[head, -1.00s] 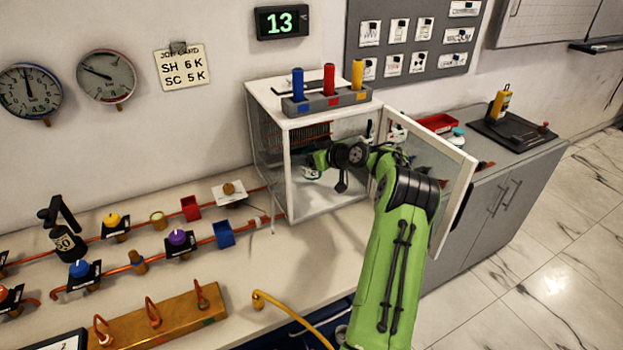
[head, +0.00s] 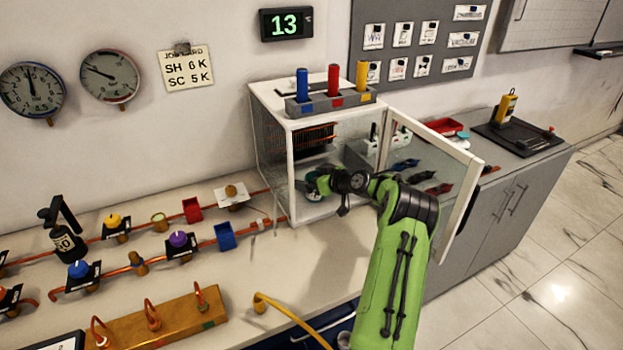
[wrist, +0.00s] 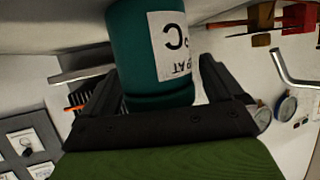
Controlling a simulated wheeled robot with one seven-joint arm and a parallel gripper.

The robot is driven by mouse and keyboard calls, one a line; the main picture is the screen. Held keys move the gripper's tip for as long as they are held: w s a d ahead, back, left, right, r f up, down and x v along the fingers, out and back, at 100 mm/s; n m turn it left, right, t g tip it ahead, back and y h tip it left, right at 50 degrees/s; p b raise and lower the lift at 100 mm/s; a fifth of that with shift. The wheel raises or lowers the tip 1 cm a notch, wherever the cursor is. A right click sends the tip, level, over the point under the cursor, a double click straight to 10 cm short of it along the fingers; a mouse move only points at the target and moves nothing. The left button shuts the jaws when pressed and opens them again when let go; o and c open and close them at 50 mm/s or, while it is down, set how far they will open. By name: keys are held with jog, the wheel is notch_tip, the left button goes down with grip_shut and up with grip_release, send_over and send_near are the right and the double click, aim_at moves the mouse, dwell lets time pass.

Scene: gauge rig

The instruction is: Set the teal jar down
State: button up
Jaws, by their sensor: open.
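The teal jar (wrist: 150,45) with a white label stands between my gripper's fingers (wrist: 158,68) in the wrist view, where it appears upside down. The fingers are apart on either side of it; the right one shows a small gap. In the head view my gripper (head: 312,184) reaches into the open front of the white-framed glass cabinet (head: 291,165), low near its floor. The jar (head: 314,196) is small there and mostly hidden by the gripper. Its base lies beyond the wrist view's edge, so contact with the floor is hard to tell.
The cabinet's glass door (head: 461,200) stands open just right of my arm. A rack (head: 329,103) with blue, red and yellow cylinders sits on the cabinet top. Copper pipes with valves (head: 178,241) run along the bench at left. Bench (head: 290,265) in front of the cabinet is clear.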

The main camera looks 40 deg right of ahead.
jog(key=shift+r, duration=0.2)
jog(key=v, duration=0.7)
jog(key=shift+s+p, duration=0.2)
jog(key=shift+p, duration=0.2)
